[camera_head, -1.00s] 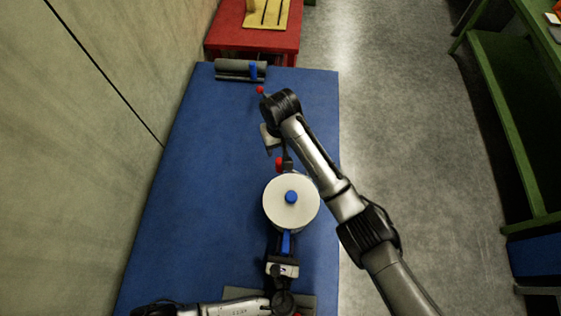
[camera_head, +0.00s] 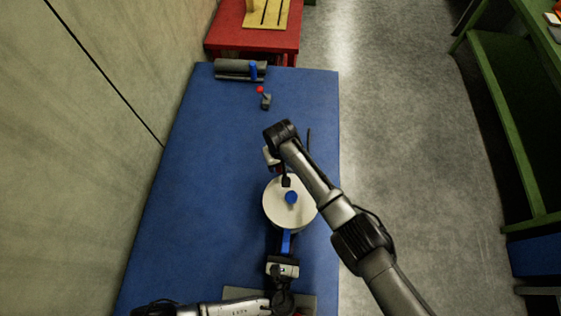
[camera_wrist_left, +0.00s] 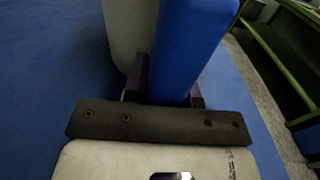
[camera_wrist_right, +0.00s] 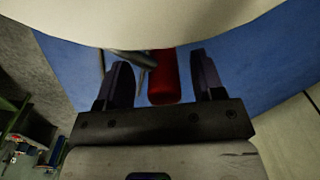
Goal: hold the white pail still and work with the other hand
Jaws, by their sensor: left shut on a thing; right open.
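The white pail (camera_head: 275,213) stands on the blue table, its round pale top carrying a blue knob (camera_head: 291,198). My left gripper (camera_head: 285,257) is shut on the pail's blue handle (camera_head: 286,241), which also fills the left wrist view (camera_wrist_left: 190,45) beside the pale wall. My right gripper (camera_head: 278,172) is open at the pail's far side, with a dark finger overlapping the top's edge. In the right wrist view a red grip (camera_wrist_right: 164,80) lies between the open fingers (camera_wrist_right: 160,78), below a pale curved surface. Contact with it cannot be told.
A small grey block with a red-knobbed lever (camera_head: 265,101) stands beyond the pail. A grey holder with a blue handle (camera_head: 240,69) lies at the table's far end. A red table (camera_head: 250,41) stands behind. The table's left part is clear. A green shelf (camera_head: 510,110) stands right.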

